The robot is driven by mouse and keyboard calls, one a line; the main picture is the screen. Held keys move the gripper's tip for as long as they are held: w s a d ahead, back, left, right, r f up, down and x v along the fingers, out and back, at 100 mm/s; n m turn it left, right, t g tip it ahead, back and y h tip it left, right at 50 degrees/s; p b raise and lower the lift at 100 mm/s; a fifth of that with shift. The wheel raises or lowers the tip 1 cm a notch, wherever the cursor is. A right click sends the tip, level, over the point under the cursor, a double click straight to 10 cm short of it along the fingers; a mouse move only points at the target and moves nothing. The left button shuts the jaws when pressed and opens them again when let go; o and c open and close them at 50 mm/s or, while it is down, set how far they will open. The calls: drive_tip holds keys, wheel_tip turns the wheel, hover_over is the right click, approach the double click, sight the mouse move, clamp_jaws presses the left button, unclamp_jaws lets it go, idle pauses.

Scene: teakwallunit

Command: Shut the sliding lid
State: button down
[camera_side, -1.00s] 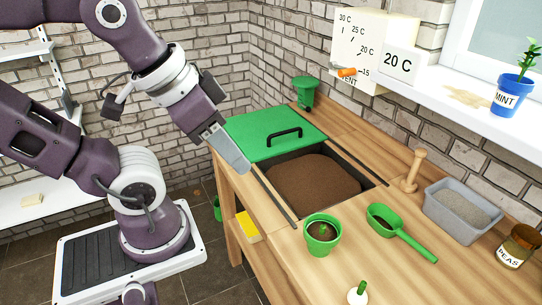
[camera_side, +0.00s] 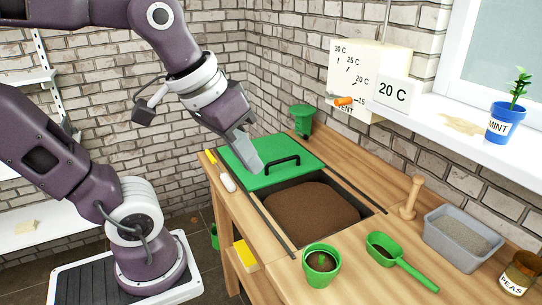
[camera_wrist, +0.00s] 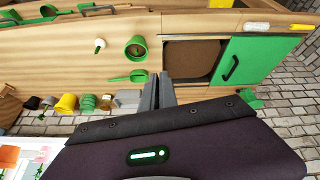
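The green sliding lid (camera_side: 248,160) lies flat over the back-left part of the bin in the side view and shows at the right in the wrist view (camera_wrist: 262,50). Its black bar handle (camera_side: 282,163) stands near the edge facing the open part. Dark soil (camera_side: 310,206) is exposed in the uncovered part of the bin. My gripper (camera_side: 250,160) is over the lid, left of the handle in the side view, with nothing seen in it. Its fingers (camera_wrist: 159,90) look close together in the wrist view. Contact with the lid or handle cannot be told.
Dark rails (camera_side: 277,228) run along the bin's sides. A green pot (camera_side: 321,262), a green scoop (camera_side: 400,249), a wooden dibber (camera_side: 412,197) and a grey tray (camera_side: 461,212) stand on the bench. A white item (camera_side: 227,182) lies beside the lid. A green container (camera_side: 302,118) stands behind.

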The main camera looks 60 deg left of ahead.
drive_tip(key=w+a+n+g, duration=0.1)
drive_tip(key=w+a+n, duration=0.5)
drive_tip(key=w+a, duration=0.45)
drive_tip(key=n+g+y, duration=0.4)
drive_tip(key=n, duration=0.6)
hover_over(276, 166)
wheel_tip(276, 166, down, 14)
drive_tip(key=x, duration=0.6)
drive_tip(key=d+x, duration=0.1)
drive_tip(key=x, duration=0.2)
drive_tip(key=shift+a+f, duration=0.15)
drive_tip(key=shift+f, duration=0.4)
drive_tip(key=d, duration=0.3)
drive_tip(key=shift+r, duration=0.2)
drive_tip(key=shift+d, duration=0.45)
